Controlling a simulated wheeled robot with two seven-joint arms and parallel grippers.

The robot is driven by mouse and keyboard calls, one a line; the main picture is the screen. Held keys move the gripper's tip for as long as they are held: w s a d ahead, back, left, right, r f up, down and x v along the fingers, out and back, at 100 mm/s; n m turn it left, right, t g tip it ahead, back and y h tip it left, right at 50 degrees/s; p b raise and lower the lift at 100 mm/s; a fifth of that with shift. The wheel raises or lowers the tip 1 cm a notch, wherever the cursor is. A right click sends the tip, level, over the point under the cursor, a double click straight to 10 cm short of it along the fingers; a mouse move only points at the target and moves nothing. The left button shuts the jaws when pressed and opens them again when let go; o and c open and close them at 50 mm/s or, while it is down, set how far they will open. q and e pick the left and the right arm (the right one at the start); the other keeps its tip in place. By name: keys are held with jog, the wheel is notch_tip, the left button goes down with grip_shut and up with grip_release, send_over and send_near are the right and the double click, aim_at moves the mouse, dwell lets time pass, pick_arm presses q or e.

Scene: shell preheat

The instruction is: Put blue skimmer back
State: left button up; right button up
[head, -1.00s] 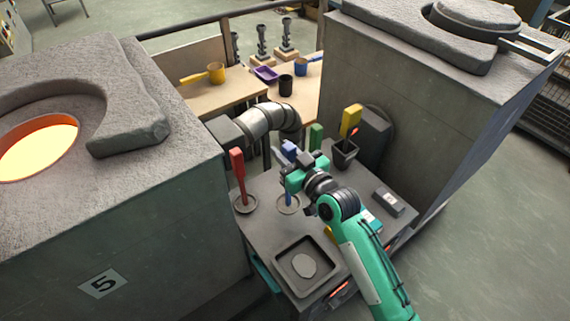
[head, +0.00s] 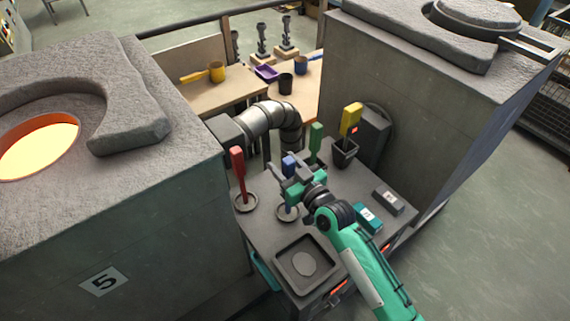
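The blue skimmer (head: 289,164) stands about upright on the dark bench between the two furnaces, its lower end at a round ring-shaped dish (head: 286,214). I cannot tell whether it touches the dish's bottom. My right gripper (head: 287,182) is at the blue handle, with grey fingers beside and in front of it. The fingers hide the handle's middle, and whether they still press on it is too small to tell. My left gripper is not in view.
A red skimmer (head: 238,165) stands in its own dish (head: 246,203) to the left. A green handle (head: 316,137) and a yellow one (head: 351,117) in a dark pot (head: 344,155) stand behind. A square tray (head: 283,279) lies in front. The left furnace's opening (head: 38,150) glows.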

jog(key=shift+r, duration=0.15)
jog(key=b+v, duration=0.2)
jog(key=v, duration=1)
jog(key=shift+b, duration=0.3)
